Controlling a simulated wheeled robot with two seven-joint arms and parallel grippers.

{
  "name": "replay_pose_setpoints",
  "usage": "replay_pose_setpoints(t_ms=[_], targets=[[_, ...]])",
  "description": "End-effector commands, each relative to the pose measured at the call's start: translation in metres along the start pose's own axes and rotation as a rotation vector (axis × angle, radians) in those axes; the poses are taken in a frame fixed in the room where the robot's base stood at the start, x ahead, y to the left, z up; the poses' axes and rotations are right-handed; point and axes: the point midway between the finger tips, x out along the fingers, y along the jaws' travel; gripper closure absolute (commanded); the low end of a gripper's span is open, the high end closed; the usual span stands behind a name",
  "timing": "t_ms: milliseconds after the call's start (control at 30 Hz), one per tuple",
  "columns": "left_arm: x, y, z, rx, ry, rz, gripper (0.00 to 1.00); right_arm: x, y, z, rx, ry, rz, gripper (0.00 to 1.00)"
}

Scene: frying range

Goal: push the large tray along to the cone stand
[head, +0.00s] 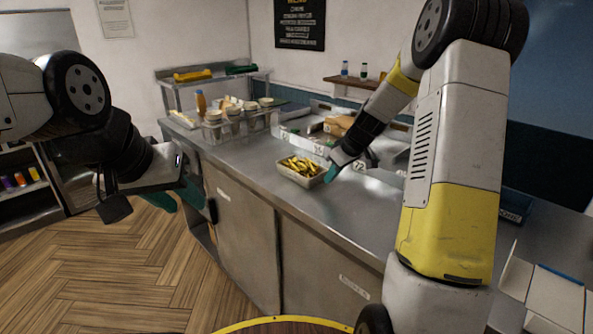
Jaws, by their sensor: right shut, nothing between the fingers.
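A pale, shallow tray (302,182) holding golden fries sits on the steel counter, near its front edge. A clear stand (212,133) holding several pale cups or cones is farther back along the counter, to the left of the tray. My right gripper (331,174) is shut and empty, with its teal tips at the tray's right end. I cannot tell whether they touch it. My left gripper (176,199) is in front of the counter, above the floor, away from the tray. Its teal fingers look apart and nothing shows between them.
The steel counter (250,165) has a clear strip between tray and stand. Low dividers with number labels and a brown food pile (338,124) lie behind the tray. An orange bottle (201,103) stands by the stand. An open white box (540,295) is at lower right.

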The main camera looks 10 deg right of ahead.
Motion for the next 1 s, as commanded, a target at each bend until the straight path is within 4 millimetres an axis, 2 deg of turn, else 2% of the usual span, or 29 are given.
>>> replay_pose_setpoints(t_ms=[567, 1000], targets=[[0.0, 0.0, 0.0, 0.0, 0.0, 0.0, 0.64, 0.0, 0.0, -0.001, 0.0, 0.0, 0.0, 1.0], [0.0, 0.0, 0.0, 0.0, 0.0, 0.0, 0.64, 0.013, 0.0, -0.022, -0.002, 0.0, -0.001, 1.0]])
